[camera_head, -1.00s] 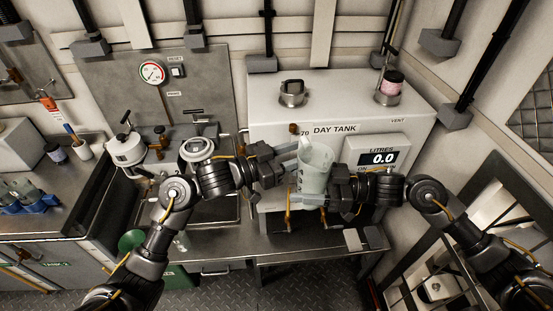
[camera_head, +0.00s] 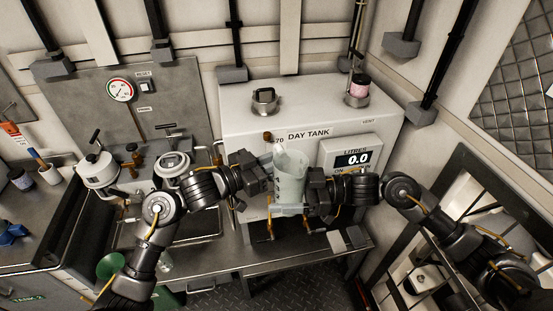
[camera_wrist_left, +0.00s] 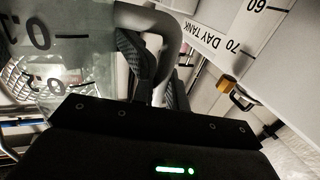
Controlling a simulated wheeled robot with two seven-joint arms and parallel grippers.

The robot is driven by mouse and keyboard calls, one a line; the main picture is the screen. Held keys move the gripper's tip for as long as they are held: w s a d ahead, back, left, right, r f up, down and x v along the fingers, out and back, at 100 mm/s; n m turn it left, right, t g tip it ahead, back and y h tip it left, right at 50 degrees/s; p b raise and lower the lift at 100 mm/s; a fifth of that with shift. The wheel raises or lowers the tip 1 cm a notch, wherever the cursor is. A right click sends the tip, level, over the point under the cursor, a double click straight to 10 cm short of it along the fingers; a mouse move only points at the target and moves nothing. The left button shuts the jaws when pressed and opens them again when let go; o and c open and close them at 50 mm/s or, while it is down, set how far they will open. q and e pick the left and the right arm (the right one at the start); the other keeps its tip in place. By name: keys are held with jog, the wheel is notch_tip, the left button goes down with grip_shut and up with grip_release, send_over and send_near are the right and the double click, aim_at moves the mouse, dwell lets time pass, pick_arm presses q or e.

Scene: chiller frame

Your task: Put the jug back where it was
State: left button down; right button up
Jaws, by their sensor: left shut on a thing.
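A translucent pale jug (camera_head: 290,180) with dark scale marks is upright in front of the day tank, between my two grippers. My left gripper (camera_head: 266,170) is on its left side, shut on the jug's handle. The left wrist view shows the handle (camera_wrist_left: 168,35) at the fingers and the marked jug wall (camera_wrist_left: 60,50) beside it. My right gripper (camera_head: 312,190) is at the jug's right side, close against it. Its fingertips are partly hidden, so I cannot tell how far apart they are.
The white day tank (camera_head: 240,118) stands right behind the jug, with a litres display (camera_head: 352,158) reading 0.0. A low metal bench (camera_head: 270,262) runs below. A sink counter with a white-lidded pot (camera_head: 97,170) is at left. A metal frame (camera_head: 420,255) stands at right.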

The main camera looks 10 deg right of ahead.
jog(key=shift+o, duration=1)
